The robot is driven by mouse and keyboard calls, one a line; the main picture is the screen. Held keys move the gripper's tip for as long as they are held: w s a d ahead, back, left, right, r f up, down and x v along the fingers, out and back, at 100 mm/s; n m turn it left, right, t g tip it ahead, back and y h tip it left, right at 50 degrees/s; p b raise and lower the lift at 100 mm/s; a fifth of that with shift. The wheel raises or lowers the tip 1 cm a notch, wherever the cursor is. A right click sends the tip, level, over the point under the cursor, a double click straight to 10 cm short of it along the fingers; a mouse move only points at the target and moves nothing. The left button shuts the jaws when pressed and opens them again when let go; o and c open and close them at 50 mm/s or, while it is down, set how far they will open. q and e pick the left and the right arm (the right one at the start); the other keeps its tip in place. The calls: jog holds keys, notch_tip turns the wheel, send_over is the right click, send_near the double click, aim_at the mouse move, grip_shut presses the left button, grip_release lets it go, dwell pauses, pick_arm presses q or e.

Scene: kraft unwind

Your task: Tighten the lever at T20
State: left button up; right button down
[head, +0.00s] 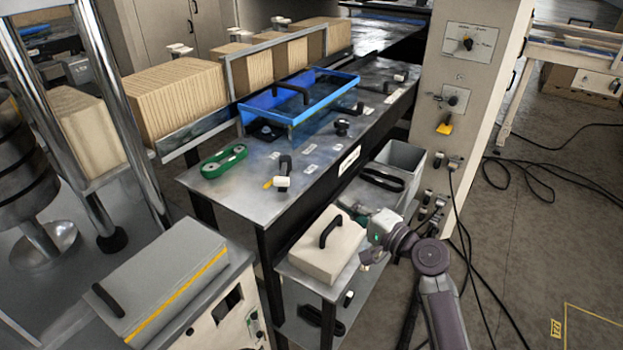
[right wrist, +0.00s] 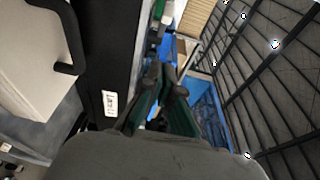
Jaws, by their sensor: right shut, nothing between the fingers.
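Labels in the head view are too small to read, so I cannot tell which lever is T20. A black lever with a white tag (head: 283,178) stands on the near end of the metal bench (head: 225,183). My right gripper (head: 358,212) is over the lower shelf, beside the cream box, below the bench top. In the right wrist view its two dark green fingers (right wrist: 166,78) are together and empty. My left gripper is not in view.
A cream box with a black handle (head: 315,258) and an open grey bin (head: 402,158) stand on the lower shelf. On the bench are a blue tray (head: 342,82) and a green tool (head: 222,162). Cables (head: 508,163) lie on the floor at right.

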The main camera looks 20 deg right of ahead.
jog(key=w+a+p, duration=0.1)
jog(key=w+a, duration=0.1)
jog(key=w, duration=0.1)
jog(key=p, duration=0.2)
send_near(285, 175)
jog(key=w+d, duration=0.1)
jog(key=w, duration=0.2)
jog(key=shift+w+a+f+p, duration=0.1)
jog(key=shift+w+a+p, duration=0.45)
jog(key=shift+a, duration=0.65)
jog(key=shift+a+f, duration=0.1)
jog(key=shift+a, duration=0.05)
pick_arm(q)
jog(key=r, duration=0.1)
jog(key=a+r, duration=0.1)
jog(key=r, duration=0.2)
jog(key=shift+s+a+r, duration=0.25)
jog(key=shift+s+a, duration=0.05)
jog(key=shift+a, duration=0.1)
pick_arm(e)
jog(key=shift+w+f, duration=0.1)
jog(key=shift+w, duration=0.05)
